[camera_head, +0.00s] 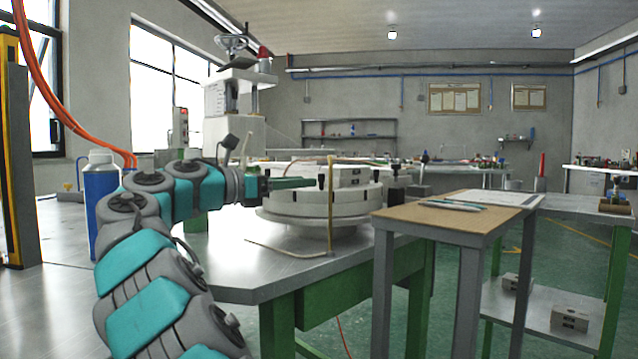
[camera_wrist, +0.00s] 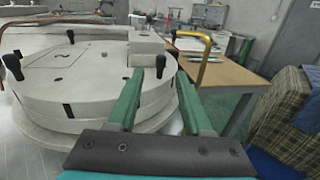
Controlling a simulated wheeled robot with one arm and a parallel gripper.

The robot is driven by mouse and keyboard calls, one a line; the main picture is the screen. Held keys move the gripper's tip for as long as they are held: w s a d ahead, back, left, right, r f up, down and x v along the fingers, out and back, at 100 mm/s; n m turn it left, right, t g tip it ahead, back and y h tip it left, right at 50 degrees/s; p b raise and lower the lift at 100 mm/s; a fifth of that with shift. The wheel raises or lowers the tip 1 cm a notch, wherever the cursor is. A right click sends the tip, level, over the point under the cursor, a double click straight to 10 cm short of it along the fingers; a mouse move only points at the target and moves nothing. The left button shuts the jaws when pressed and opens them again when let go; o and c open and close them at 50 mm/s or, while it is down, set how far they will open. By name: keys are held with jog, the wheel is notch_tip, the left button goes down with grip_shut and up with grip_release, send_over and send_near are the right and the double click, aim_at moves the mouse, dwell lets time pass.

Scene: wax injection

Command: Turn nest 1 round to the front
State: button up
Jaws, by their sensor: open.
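A round, pale turntable of stacked discs (camera_head: 322,207) stands on the metal bench. It fills the left of the wrist view (camera_wrist: 90,98). Pale mould blocks lie on top, one at the far side (camera_wrist: 147,50); I cannot read which is nest 1. Black upright pegs stand near the rim, one at the left (camera_wrist: 13,66). My gripper (camera_head: 314,182) reaches in from the left at the height of the top disc. In the wrist view its green fingers (camera_wrist: 160,73) are apart, with another black peg (camera_wrist: 160,63) showing between their tips. I cannot tell whether they touch it.
A bent brass rod (camera_head: 330,205) rises close in front of the turntable, just right of my fingers in the wrist view (camera_wrist: 206,56). A wooden-topped table (camera_head: 470,214) with papers stands to the right. A blue bottle (camera_head: 101,190) stands left beside my arm.

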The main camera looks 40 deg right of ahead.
aim_at(322, 190)
jog(key=d, duration=0.4)
jog(key=d+b, duration=0.1)
jog(key=d, duration=0.1)
jog(key=shift+s, duration=0.3)
jog(key=shift+a, duration=0.1)
grip_shut()
dwell(0.9)
